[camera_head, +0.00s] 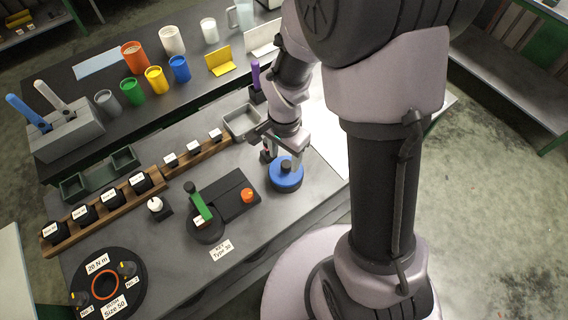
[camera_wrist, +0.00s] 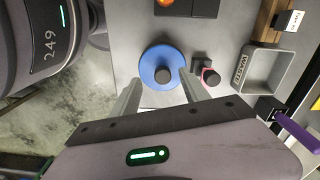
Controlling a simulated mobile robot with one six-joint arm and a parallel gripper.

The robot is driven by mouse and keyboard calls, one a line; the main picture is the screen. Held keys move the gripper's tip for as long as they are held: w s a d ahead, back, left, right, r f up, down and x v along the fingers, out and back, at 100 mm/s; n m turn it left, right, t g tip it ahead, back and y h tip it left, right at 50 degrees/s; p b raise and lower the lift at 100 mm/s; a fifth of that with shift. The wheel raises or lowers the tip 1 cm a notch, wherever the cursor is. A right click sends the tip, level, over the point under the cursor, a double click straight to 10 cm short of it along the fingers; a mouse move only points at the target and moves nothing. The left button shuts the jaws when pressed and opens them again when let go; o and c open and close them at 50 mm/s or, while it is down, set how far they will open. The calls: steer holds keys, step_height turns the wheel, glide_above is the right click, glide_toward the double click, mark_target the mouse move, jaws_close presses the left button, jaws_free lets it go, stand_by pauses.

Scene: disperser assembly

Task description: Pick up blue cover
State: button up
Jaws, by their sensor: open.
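The blue cover (camera_head: 286,176) is a round blue disc with a dark knob on top. It lies on the grey table near its right front edge, and it also shows in the wrist view (camera_wrist: 161,77). My gripper (camera_head: 284,158) is just above and beside the cover in the head view. In the wrist view my gripper (camera_wrist: 160,88) has its two fingers spread apart, pointing toward the cover with the knob between their tips. The fingers hold nothing. Whether a finger touches the cover I cannot tell.
A small dark block with a red ring (camera_wrist: 208,75) stands close beside the cover. A grey waste tray (camera_wrist: 272,72) lies beyond it. A black fixture with a green handle (camera_head: 199,203) is left of the cover. Purple tool (camera_wrist: 296,133) stands at the wrist view's right.

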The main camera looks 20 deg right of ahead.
mark_target(286, 164)
steer(key=shift+d+f, duration=0.15)
steer(key=shift+f, duration=0.65)
steer(key=f, duration=0.1)
steer(key=f+b, duration=0.1)
steer(key=f, duration=0.1)
steer(key=f+b, duration=0.1)
steer(key=shift+w+d+f, duration=0.15)
steer(key=shift+w+f, duration=0.1)
steer(key=shift+w, duration=0.15)
steer(key=shift+r, duration=0.15)
jaws_close()
